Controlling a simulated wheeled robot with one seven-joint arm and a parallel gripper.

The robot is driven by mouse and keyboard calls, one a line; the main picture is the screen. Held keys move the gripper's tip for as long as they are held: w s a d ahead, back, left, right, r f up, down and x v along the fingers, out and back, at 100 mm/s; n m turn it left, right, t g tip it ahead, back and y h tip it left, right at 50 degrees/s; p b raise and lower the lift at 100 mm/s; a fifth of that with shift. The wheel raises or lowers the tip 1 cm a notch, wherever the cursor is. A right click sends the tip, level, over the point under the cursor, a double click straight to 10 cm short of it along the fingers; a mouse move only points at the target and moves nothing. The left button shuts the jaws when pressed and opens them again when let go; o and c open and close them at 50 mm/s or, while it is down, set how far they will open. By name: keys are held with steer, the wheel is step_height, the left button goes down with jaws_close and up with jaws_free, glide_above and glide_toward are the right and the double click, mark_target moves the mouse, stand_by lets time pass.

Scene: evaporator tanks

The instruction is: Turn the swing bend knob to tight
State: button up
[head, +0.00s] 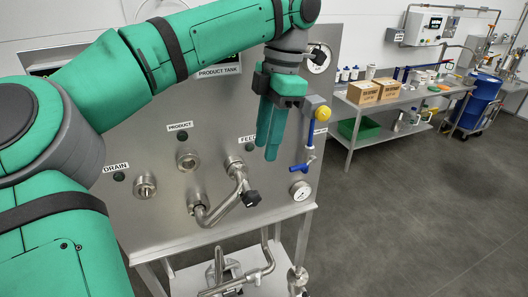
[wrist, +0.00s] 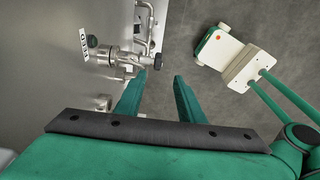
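The swing bend (head: 222,205) is a bent steel pipe on the front of the steel panel, below the PRODUCT and FEED labels. Its black knob (head: 251,198) sticks out at its lower right. In the wrist view the knob (wrist: 158,62) appears beyond the fingertips, between the two finger lines. My gripper (head: 267,152) points down in front of the panel, above the knob and apart from it. In the wrist view my gripper (wrist: 160,75) is open, with nothing between its fingers. The knob's tightness cannot be told.
The panel (head: 220,110) is close behind. A bench (head: 350,105) with cardboard boxes stands at right. The floor (head: 400,200) in front is clear.

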steer(key=shift+w+d+r, duration=0.1)
steer(key=shift+d+r, duration=0.05)
steer(key=shift+r, duration=0.75)
steer(key=shift+d+r, duration=0.15)
steer(key=shift+r, duration=0.75)
steer(key=shift+o, duration=0.6)
